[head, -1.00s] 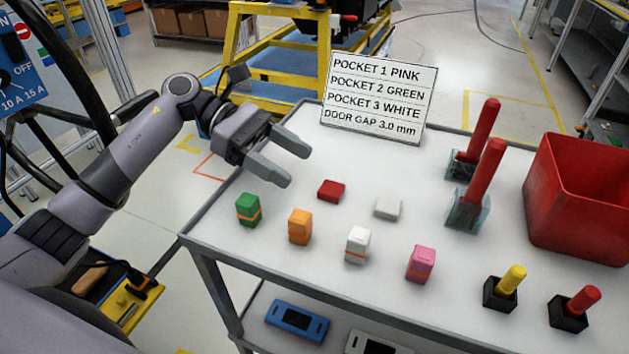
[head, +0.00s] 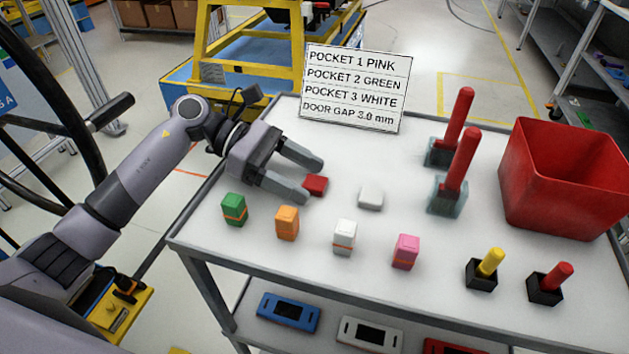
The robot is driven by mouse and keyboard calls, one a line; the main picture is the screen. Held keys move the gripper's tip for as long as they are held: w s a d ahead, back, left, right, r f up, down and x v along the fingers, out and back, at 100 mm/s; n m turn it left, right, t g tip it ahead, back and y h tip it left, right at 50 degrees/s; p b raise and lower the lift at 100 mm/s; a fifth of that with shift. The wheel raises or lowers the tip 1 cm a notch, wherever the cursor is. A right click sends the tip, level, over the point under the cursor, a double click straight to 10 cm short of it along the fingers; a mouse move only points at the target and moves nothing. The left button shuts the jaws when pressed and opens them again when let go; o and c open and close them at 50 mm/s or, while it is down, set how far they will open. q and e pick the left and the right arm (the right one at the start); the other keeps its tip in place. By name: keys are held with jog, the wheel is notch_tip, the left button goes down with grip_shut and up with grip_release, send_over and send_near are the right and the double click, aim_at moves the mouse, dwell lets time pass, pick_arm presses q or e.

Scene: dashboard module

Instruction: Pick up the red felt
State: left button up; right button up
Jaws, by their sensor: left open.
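The red felt (head: 317,185) is a small flat red block lying on the white tabletop, left of a similar white block. My left gripper (head: 315,181) comes in from the left in the head view. Its two fingers are spread apart and hold nothing. The fingertips are close to the red felt, one toward its far side and one toward its near left side. I cannot tell how high the fingers are above the table. My right gripper is not in view.
A flat white block (head: 370,197) lies close right. Banded green (head: 234,209), orange (head: 287,223), white (head: 345,237) and pink (head: 406,251) blocks stand in front. A sign (head: 355,87) stands behind. Red-handled tools (head: 459,165) and a red bin (head: 565,180) are at right.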

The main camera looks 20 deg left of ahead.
pick_arm(q)
jog(key=shift+f, duration=0.15)
jog(key=c, duration=1.1)
